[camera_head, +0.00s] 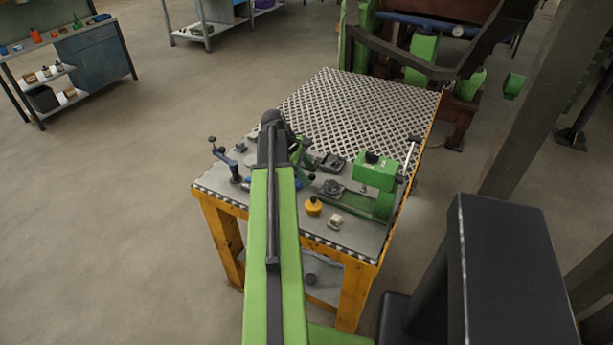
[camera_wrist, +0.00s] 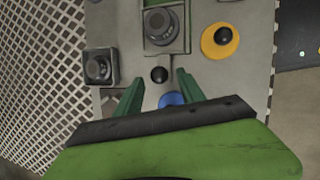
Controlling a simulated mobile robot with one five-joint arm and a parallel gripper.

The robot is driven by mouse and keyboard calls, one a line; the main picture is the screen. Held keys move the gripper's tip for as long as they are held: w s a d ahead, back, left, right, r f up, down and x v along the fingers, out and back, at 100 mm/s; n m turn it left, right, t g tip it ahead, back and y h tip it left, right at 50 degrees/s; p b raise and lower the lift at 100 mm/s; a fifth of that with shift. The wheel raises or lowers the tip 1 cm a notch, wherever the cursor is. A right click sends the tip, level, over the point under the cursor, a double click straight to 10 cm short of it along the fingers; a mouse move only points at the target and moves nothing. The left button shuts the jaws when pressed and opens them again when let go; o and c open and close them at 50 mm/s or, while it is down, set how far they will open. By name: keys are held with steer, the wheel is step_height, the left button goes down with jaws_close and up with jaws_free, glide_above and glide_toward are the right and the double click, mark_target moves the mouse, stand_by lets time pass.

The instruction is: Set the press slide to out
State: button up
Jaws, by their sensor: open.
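My gripper (camera_wrist: 159,76) is open over the workbench (camera_wrist: 258,72). In the wrist view, a small black ball knob (camera_wrist: 159,74) shows between its two green fingertips, with a gap on both sides. I cannot tell whether the fingers are level with the knob or above it. A blue round part (camera_wrist: 170,99) lies just behind the knob, partly covered by the gripper. In the head view, a green press (camera_head: 376,172) with a silver lever stands on the bench's right side. The slide's position is not clear; my arm hides part of that area.
A yellow base with a black knob (camera_wrist: 220,40) and two black dials (camera_wrist: 160,22) (camera_wrist: 98,67) sit close to the gripper. A blue lever fixture (camera_head: 235,165) stands at the bench's left corner. A perforated metal top (camera_head: 350,110) lies clear beyond.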

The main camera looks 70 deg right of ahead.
steer(key=p+v, duration=1.5)
steer(key=v, duration=0.2)
steer(key=shift+r+p, duration=0.15)
steer(key=shift+p, duration=0.25)
steer(key=shift+w, duration=0.15)
